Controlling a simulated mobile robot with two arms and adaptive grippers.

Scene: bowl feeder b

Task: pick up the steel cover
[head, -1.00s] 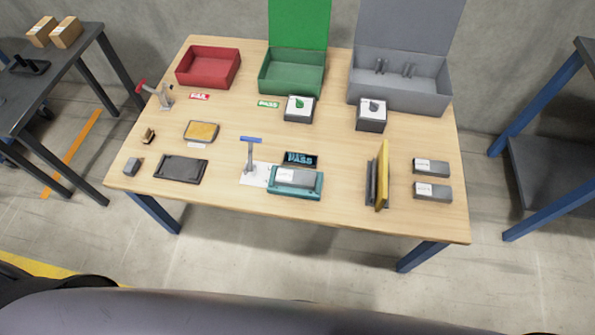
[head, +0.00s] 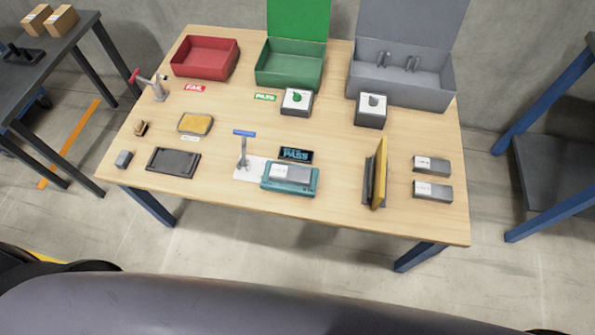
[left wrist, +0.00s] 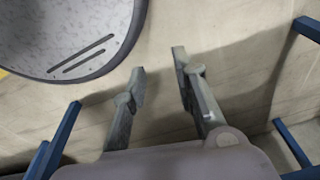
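No part is clearly marked as the steel cover. Grey, metal-looking blocks with white labels are the likeliest match. One block (head: 432,165) and another block (head: 432,191) lie at the table's right side, one behind the other. A similar labelled block (head: 292,173) sits on a teal fixture (head: 270,185) at the front middle. My left gripper (left wrist: 159,67) shows in the left wrist view with its fingers apart and nothing between them, above the floor. Neither gripper shows in the head view.
A yellow plate stands upright in a dark holder (head: 377,175) left of the blocks. Red (head: 204,58), green (head: 290,65) and grey (head: 405,75) bins line the table's back. A toggle clamp (head: 243,150) rises beside the fixture. Wood (head: 335,195) is bare between fixture and holder.

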